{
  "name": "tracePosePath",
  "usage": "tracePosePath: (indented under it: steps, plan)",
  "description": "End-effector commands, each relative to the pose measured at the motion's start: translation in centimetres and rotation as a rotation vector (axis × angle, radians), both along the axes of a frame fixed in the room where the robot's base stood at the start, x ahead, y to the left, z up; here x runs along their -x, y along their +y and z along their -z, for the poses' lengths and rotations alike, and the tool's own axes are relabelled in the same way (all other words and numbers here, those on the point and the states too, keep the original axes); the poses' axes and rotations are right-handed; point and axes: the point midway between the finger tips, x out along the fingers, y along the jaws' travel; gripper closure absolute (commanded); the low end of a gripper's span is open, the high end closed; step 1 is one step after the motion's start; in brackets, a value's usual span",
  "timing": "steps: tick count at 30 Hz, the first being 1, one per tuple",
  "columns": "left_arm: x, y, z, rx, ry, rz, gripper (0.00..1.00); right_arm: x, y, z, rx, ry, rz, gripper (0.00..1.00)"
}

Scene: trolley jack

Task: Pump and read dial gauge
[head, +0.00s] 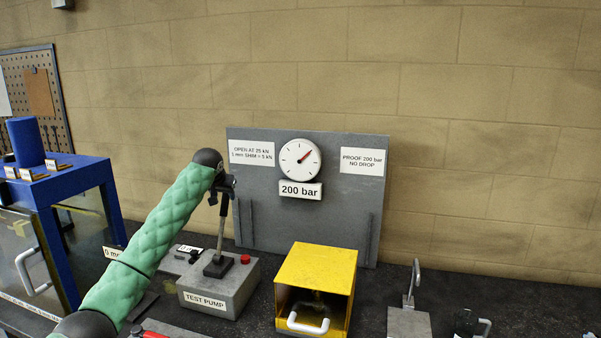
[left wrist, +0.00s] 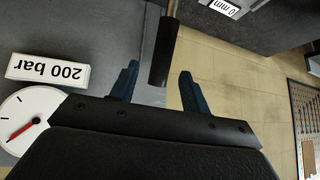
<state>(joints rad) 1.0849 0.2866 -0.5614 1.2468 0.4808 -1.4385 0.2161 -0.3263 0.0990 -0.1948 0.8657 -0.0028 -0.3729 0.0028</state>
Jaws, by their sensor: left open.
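The grey test pump (head: 235,288) stands on the dark bench. Its lever (head: 221,230) rises nearly upright from a black base. My left gripper (head: 223,187) is at the lever's top end. In the left wrist view, its two blue fingers (left wrist: 159,68) are apart, with the black lever grip (left wrist: 166,50) in the gap between them. I cannot tell whether either finger touches it. The round white dial gauge (head: 300,157) is on the grey back panel, its red needle pointing up and right. A "200 bar" plate (head: 300,190) is below it. The gauge also shows in the left wrist view (left wrist: 32,112).
A yellow open-fronted box (head: 316,268) with a white handle stands right of the pump. A red button (head: 245,259) is on the pump's top. A blue frame (head: 62,200) stands at left. A grey block with an upright hook (head: 409,318) is at right.

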Motion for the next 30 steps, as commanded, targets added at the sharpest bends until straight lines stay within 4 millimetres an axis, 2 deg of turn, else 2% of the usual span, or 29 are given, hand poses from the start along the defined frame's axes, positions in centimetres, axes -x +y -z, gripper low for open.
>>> tracePosePath:
  steps: [5, 18, 23, 30]
  plan:
    - [0.0, 0.0, 0.0, 0.0, 0.0, 0.0, 0.53, 0.0, 0.3, 0.0, -0.003, 0.0, 0.001, 0.64]
    - [0.0, 0.0, 0.0, 0.0, 0.0, 0.0, 0.53, 0.0, 2.7, 0.0, -0.025, 0.0, 0.005, 0.64]
    - [0.0, 0.0, 0.0, 0.0, 0.0, 0.0, 0.53, 0.0, 2.2, 0.0, -0.019, 0.0, 0.004, 0.64]
    - [0.0, 0.0, 0.0, 0.0, 0.0, 0.0, 0.53, 0.0, 0.4, 0.0, -0.003, 0.0, 0.0, 0.64]
